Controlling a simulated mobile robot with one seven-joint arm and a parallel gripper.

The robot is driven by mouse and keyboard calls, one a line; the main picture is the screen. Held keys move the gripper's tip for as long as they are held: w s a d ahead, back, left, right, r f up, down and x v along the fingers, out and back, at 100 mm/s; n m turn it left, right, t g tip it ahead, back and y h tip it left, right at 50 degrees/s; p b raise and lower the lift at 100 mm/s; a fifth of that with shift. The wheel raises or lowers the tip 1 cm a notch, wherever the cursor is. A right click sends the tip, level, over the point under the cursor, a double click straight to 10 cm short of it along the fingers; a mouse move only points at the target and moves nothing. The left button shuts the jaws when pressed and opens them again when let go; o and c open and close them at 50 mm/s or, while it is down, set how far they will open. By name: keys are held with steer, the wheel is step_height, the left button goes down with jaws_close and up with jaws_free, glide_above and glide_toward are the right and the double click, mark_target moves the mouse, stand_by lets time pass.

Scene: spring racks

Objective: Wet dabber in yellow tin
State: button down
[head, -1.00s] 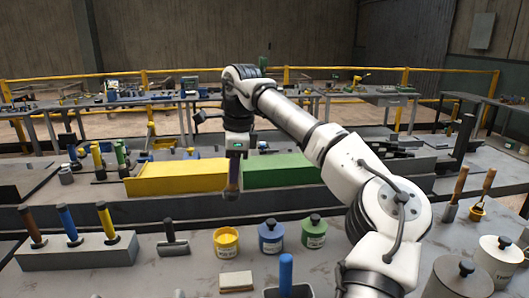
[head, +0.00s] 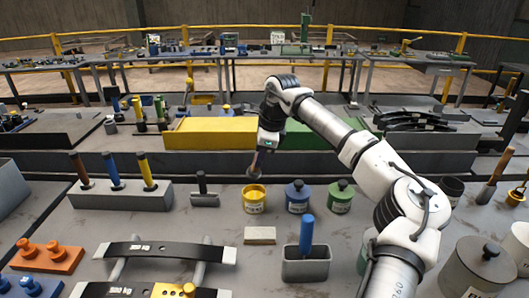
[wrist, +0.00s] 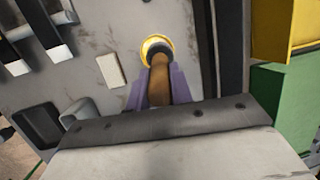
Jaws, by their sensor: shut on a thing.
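The dabber (head: 254,169) has a brown handle and a dark round head. My gripper (head: 262,148) is shut on its handle, and the dabber hangs head down. The open yellow tin (head: 254,202) stands on the bench just below it in the head view, with a small gap between head and rim. In the wrist view, the purple fingers of my gripper (wrist: 160,92) clasp the brown handle of the dabber (wrist: 159,82). Its dark head covers most of the mouth of the yellow tin (wrist: 146,46); only part of the yellow rim shows.
A lidded blue tin (head: 298,199) and green tin (head: 340,198) stand right of the yellow tin. A grey block (head: 116,195) with three handled tools is left. A pale block (head: 260,235) and a grey holder with a blue handle (head: 306,245) are in front.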

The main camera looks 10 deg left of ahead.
mark_target(258, 172)
step_height(258, 172, down, 9)
steer(key=b, duration=0.5)
stand_by(0.3)
stand_by(0.9)
steer(key=shift+r+p, duration=1.55)
steer(key=shift+r, duration=1.1)
step_height(258, 172, up, 4)
steer(key=p, duration=0.3)
